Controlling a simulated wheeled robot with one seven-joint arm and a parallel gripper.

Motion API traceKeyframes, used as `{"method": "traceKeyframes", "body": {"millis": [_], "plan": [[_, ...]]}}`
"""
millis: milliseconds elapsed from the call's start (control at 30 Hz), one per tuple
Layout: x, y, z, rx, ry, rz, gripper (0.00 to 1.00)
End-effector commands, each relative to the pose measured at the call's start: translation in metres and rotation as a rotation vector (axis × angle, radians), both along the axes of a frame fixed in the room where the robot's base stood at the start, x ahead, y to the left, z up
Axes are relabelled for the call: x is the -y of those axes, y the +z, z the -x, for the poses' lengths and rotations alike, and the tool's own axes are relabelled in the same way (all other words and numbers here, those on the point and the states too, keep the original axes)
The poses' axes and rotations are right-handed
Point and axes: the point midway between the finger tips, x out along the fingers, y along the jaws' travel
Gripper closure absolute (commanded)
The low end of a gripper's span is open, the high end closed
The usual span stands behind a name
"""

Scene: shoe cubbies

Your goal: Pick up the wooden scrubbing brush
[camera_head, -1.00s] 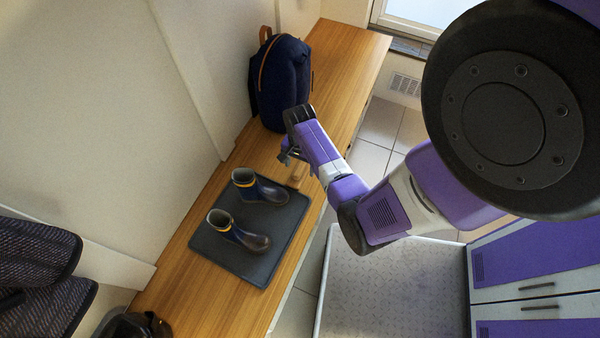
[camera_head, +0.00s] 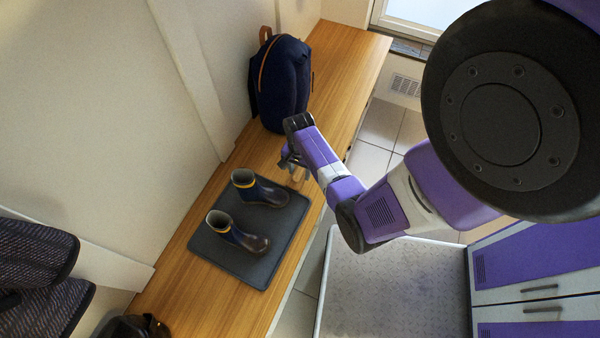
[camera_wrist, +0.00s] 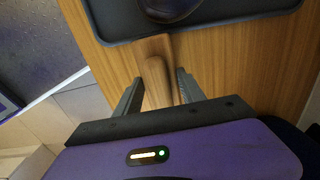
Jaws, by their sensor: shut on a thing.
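The wooden scrubbing brush (camera_wrist: 156,82) shows in the wrist view as a light brown, rounded wooden piece between the two dark fingers of my gripper (camera_wrist: 155,88). My gripper is shut on it. In the head view my gripper (camera_head: 290,164) is over the wooden bench, just beyond the boot mat, and a small bit of the brush (camera_head: 299,174) shows beneath it. The brush's far side is hidden by my gripper. I cannot tell how far it is above the bench.
A dark mat (camera_head: 276,237) with two navy boots (camera_head: 238,233) lies on the bench (camera_head: 190,282) close to my gripper. A navy backpack (camera_head: 283,85) stands behind it against the wall. Dark woven items (camera_head: 35,270) are at the lower left.

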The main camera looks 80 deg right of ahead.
Motion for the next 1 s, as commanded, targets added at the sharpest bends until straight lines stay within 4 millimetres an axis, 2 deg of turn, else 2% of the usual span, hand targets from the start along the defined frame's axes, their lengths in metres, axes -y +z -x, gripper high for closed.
{"method": "traceKeyframes", "body": {"millis": [167, 367, 467, 800, 1000], "plan": [[0.0, 0.002, 0.0, 0.001, 0.0, 0.0, 1.0], [0.0, 0.019, -0.001, 0.001, 0.001, 0.002, 1.0], [0.001, 0.038, -0.001, 0.002, 0.0, 0.003, 1.0], [0.001, 0.132, -0.001, 0.004, 0.001, 0.005, 1.0], [0.001, 0.174, -0.001, 0.001, 0.0, 0.002, 1.0]]}}
